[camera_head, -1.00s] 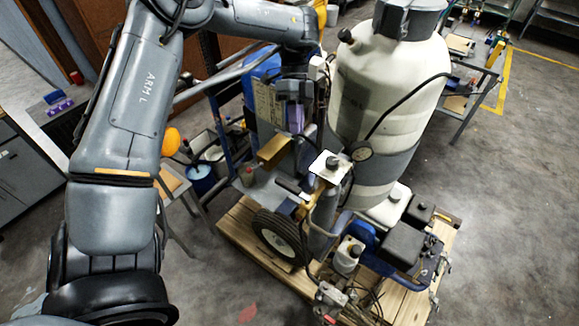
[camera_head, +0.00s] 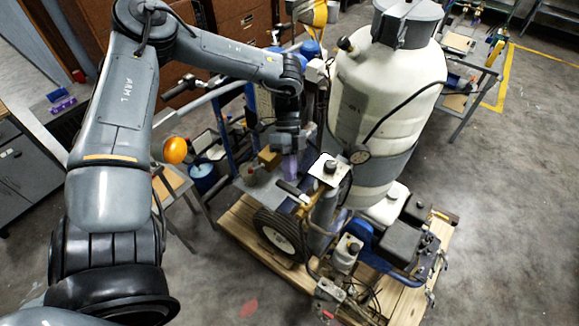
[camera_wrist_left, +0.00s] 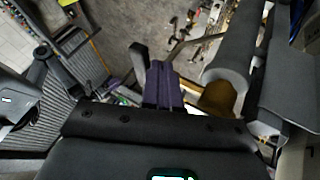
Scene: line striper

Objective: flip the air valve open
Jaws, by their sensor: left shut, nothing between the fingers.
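The line striper, with its big white tank (camera_head: 385,95), stands on a wooden pallet (camera_head: 245,222). My left gripper (camera_head: 289,168) is over the machine, left of the tank, with its purple fingers pointing down. In the left wrist view its purple fingers (camera_wrist_left: 166,88) are together with nothing between them. Just below the gripper in the head view is a short dark handle (camera_head: 291,189) beside brass-coloured fittings (camera_head: 303,203); I cannot tell for sure whether this is the air valve. The gripper appears apart from it. My right gripper is not in view.
A brass-coloured block (camera_head: 269,158) is close left of the gripper. A white-topped post (camera_head: 328,168) and a black tyre (camera_head: 279,232) are close by. In the left wrist view a tan cylinder (camera_wrist_left: 218,98) is right of the fingers. The floor right of the pallet is clear.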

